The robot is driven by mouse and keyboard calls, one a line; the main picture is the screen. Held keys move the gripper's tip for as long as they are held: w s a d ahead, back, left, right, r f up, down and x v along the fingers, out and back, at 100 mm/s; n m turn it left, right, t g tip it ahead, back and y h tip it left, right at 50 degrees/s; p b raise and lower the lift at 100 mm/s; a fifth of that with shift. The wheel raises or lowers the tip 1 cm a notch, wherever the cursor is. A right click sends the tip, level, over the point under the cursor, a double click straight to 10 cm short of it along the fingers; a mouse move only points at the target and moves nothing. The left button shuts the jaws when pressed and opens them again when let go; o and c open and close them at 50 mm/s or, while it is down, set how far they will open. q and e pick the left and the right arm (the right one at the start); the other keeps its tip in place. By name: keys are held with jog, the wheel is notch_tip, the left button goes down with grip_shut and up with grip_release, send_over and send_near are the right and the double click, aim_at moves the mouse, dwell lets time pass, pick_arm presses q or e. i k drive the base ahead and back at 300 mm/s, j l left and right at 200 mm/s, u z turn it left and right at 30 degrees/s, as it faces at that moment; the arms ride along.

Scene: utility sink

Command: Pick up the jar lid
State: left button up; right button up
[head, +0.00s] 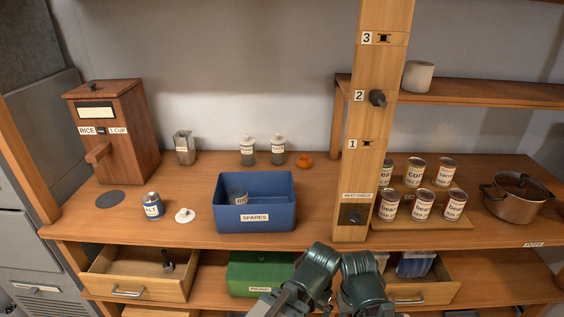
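The jar lid (184,216) is a small white disc with a raised knob. It lies on the wooden counter, left of the blue SPARES bin (256,219), and nothing covers it. A small jar (152,208) with a blue band and a partly readable label stands just left of the lid, apart from it. Parts of my two arms show at the bottom centre, well to the right of the lid. Neither gripper's fingers can be seen.
A wooden rice dispenser (112,135) stands at the back left, with a dark disc (110,199) on the counter before it. An open drawer (138,276) sticks out below.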

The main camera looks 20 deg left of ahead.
aim_at(185, 216)
jog(key=u, duration=1.3)
jog(key=i+j, duration=0.15)
jog(key=j, duration=0.2)
jog(key=i+j, duration=0.15)
jog(key=j, duration=0.25)
jog(key=i+j, duration=0.15)
jog(key=j, duration=0.2)
jog(key=i+j, duration=0.15)
jog(key=j, duration=0.2)
jog(key=i+j, duration=0.15)
jog(key=j, duration=0.2)
jog(key=z, duration=1.15)
